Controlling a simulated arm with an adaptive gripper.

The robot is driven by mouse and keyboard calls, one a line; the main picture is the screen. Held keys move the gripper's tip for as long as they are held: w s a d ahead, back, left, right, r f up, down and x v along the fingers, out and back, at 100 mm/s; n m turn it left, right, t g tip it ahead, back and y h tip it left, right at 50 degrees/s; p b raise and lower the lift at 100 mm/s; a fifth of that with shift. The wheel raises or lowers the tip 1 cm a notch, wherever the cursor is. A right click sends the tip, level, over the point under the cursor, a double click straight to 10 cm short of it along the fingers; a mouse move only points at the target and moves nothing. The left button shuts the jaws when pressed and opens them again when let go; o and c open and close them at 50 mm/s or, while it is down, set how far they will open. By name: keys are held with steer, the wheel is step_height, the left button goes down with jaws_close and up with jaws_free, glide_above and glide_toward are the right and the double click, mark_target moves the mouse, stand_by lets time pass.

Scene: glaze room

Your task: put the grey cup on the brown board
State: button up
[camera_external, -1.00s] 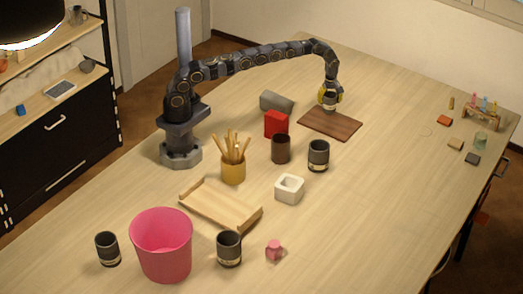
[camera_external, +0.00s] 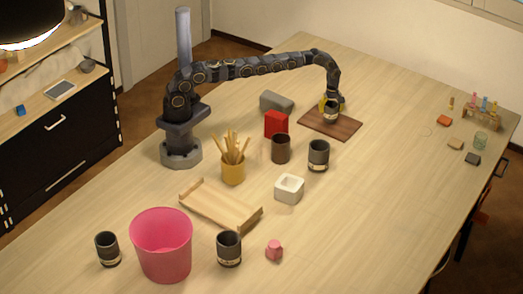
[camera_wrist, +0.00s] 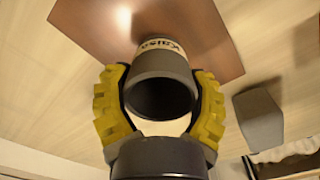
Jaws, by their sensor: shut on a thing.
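The grey cup (camera_external: 331,116) with a pale label band is held over the brown board (camera_external: 343,130), within the board's outline in the external view. My gripper (camera_external: 331,103) is shut around the cup's sides. In the wrist view, the yellow fingers of my gripper (camera_wrist: 160,92) flank the grey cup (camera_wrist: 160,64), with its dark open mouth toward the camera. The brown board (camera_wrist: 216,50) lies beyond the cup's base. I cannot tell whether the base touches the board. Other similar grey cups stand by the brown cup (camera_external: 318,156), beside the pink bin (camera_external: 229,249) and at the left (camera_external: 107,250).
A red block (camera_external: 276,124) and a grey rounded block (camera_external: 277,102) are left of the board. A brown cup (camera_external: 280,149), white square pot (camera_external: 289,188) and wooden tray (camera_external: 190,208) stand nearer. A small rack (camera_external: 482,115) is far right.

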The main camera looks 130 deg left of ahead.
steer(key=o, duration=1.2)
steer(key=shift+r, duration=0.1)
